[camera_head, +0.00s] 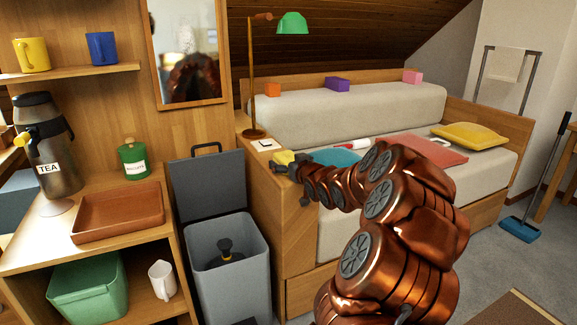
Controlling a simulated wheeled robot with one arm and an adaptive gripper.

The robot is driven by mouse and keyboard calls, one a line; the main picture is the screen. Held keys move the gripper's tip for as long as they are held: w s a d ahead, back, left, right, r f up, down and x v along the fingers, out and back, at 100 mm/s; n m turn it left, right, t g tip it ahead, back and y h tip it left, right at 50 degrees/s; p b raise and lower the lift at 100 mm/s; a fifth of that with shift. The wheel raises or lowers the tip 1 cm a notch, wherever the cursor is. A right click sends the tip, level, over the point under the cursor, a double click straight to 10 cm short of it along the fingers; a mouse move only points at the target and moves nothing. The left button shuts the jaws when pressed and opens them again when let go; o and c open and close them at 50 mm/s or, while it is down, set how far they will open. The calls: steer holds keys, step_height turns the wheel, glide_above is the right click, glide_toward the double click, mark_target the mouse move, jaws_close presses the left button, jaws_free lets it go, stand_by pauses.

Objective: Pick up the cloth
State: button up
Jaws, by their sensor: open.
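A small yellow item (282,157), possibly the cloth, lies on the wooden ledge by the lamp base. It is partly hidden by my gripper, and I cannot tell its full shape. My gripper (284,168) is open at the near side of this item, low over the ledge; whether they touch is unclear. A pale cloth or towel (509,64) also hangs on a metal rack (482,75) at the far right, well away from my gripper.
The green-shaded lamp (252,85) stands behind my gripper, with a small white square (266,145) beside its base. An open grey bin (228,262) is below left. The daybed (480,165) carries cushions.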

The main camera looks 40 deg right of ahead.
mark_target(288, 156)
steer(key=shift+w, duration=0.15)
steer(key=shift+c, duration=0.4)
steer(key=c, duration=0.9)
steer(key=shift+r, duration=0.1)
steer(key=shift+c, duration=0.2)
steer(key=shift+r+p, duration=1.2)
steer(key=shift+r, duration=0.7)
steer(key=shift+c, duration=0.3)
steer(key=a, duration=0.5)
steer(key=s+a+p, duration=0.1)
steer(key=a, duration=0.4)
steer(key=a+r+p, duration=0.1)
steer(key=a, duration=0.5)
steer(key=shift+s, duration=0.2)
steer(key=shift+c, duration=0.3)
steer(key=shift+d+r, duration=0.1)
